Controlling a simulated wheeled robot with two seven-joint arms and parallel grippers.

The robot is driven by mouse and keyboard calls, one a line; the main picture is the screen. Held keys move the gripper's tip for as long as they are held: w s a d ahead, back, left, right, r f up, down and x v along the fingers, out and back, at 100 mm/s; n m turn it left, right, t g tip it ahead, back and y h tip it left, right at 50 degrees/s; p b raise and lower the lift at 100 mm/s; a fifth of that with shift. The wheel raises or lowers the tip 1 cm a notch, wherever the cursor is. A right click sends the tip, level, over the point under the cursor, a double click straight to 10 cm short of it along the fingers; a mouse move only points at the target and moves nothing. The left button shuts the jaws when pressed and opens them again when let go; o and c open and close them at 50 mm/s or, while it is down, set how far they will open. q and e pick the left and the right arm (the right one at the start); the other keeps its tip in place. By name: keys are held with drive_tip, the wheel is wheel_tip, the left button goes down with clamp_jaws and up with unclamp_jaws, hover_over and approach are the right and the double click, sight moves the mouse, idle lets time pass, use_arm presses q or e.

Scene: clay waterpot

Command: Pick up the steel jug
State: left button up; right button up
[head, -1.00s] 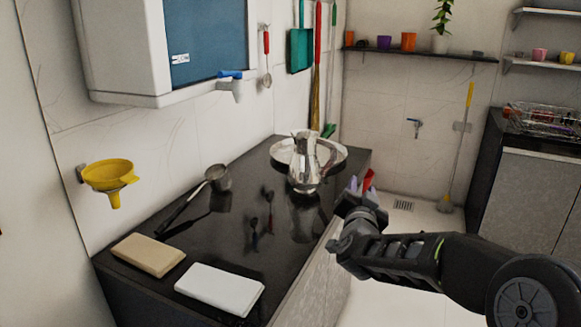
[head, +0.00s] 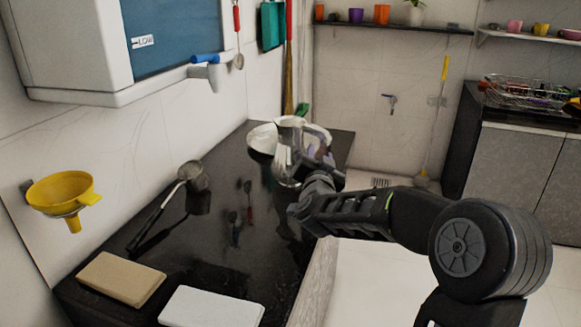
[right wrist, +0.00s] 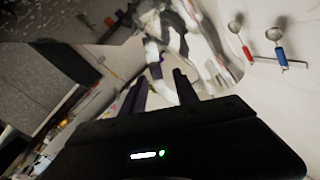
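The steel jug (head: 284,164) stands on the dark counter, in front of the round steel tray (head: 262,138). It is shiny, and its right side is partly hidden by my right gripper (head: 316,160), which is at the jug's handle side. In the right wrist view, the two dark fingers of the right gripper (right wrist: 159,84) are apart. The blurred, reflective jug (right wrist: 173,42) lies just beyond them, and a pale part shows between the fingers. I cannot tell whether they touch it. My left gripper is not in view.
A ladle-like pan (head: 193,176), a beige block (head: 121,277) and a white block (head: 211,308) lie on the counter (head: 215,235). A yellow funnel (head: 61,191) hangs on the left wall. A water purifier (head: 75,50) juts out above the counter.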

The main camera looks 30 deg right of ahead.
drive_tip(key=shift+w+d, duration=0.25)
drive_tip(key=shift+w, duration=0.05)
drive_tip(key=shift+d, duration=0.1)
drive_tip(key=x, duration=0.5)
drive_tip(key=shift+f, duration=0.2)
drive_tip(key=shift+c, duration=0.6)
clamp_jaws()
drive_tip(key=shift+r, duration=0.15)
idle(0.8)
